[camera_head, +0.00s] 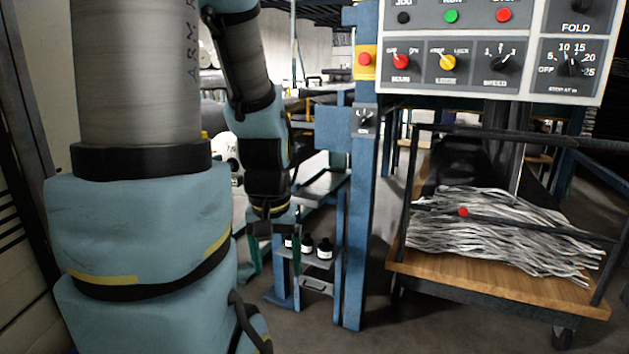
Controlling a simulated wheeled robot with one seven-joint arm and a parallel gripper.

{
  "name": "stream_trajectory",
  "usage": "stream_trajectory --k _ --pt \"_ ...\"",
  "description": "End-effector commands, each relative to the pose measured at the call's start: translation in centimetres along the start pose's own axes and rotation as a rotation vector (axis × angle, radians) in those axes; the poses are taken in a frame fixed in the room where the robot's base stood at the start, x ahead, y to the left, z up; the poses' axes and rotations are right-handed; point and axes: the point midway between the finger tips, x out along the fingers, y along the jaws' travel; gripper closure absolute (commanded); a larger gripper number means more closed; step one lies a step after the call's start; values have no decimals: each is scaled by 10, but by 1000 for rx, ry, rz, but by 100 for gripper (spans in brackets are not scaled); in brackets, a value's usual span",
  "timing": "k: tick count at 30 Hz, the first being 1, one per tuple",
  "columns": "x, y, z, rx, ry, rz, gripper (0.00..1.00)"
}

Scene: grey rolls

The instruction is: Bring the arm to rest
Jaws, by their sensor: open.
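My arm comes down in the left half of the head view, with its thick near link in front and the far links folded behind it. My gripper (272,232) hangs at the arm's end, pointing down, left of a blue post. Several small dark bottles with white labels (308,247) stand on a low shelf just right of and behind the gripper. I cannot tell how near the fingers are to them.
A control panel (480,85) with buttons and knobs fills the upper right, on a blue post (362,220). A wheeled cart (500,288) with a wooden deck holds a heap of grey strands (500,235). Bare floor (375,320) lies between post and cart.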

Motion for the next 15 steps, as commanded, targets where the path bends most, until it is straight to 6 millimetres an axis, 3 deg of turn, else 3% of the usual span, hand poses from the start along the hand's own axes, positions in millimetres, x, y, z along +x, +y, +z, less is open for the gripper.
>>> stream_trajectory --k 1,15 --pt "-25 2 -8 9 11 0 22" --pt "-120 3 -21 16 15 0 22"
